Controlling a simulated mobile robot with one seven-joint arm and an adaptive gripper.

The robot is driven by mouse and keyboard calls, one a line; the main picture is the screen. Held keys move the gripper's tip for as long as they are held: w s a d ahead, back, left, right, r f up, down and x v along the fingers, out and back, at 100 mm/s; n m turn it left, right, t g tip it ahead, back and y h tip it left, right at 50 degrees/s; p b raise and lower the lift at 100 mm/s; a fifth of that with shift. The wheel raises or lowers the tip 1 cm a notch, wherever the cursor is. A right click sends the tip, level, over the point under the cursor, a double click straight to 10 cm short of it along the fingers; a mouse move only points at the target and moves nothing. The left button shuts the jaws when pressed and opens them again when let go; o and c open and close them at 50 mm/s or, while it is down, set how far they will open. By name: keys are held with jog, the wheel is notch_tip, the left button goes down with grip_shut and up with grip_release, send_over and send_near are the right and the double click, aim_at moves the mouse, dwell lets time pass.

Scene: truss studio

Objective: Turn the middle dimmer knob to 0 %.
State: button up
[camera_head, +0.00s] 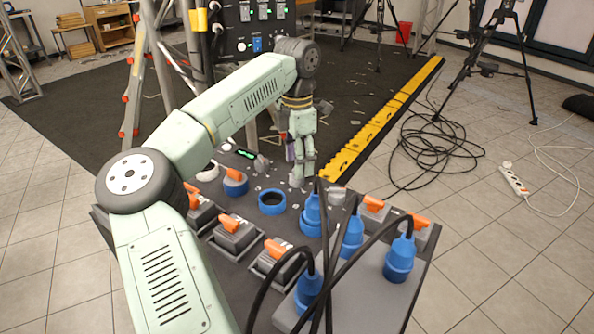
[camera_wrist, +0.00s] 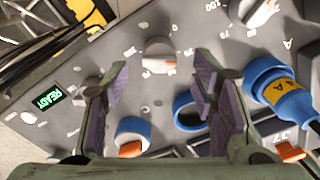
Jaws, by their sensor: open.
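The middle dimmer knob is a pale grey round knob with an orange pointer. In the wrist view the knob (camera_wrist: 157,50) shows in the gap between my fingertips, its pointer towards the right of the picture. In the head view the knob (camera_head: 296,182) is just below my gripper (camera_head: 301,166). My gripper (camera_wrist: 160,72) is open, with one purple-padded finger on each side of the knob and clear space to both. The printed scale around this knob is too small to read surely. I cannot tell how deep the fingertips reach.
Another dimmer knob (camera_wrist: 253,10) is at upper right; a third (camera_head: 262,163) is beside the green READY display (camera_wrist: 46,101). Blue plugs (camera_head: 313,213) with black cables, an empty blue socket (camera_head: 271,202) and orange switches (camera_head: 278,249) crowd the panel's near side.

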jog(key=shift+f, duration=2.15)
jog(key=shift+c, duration=0.2)
jog(key=c, duration=1.1)
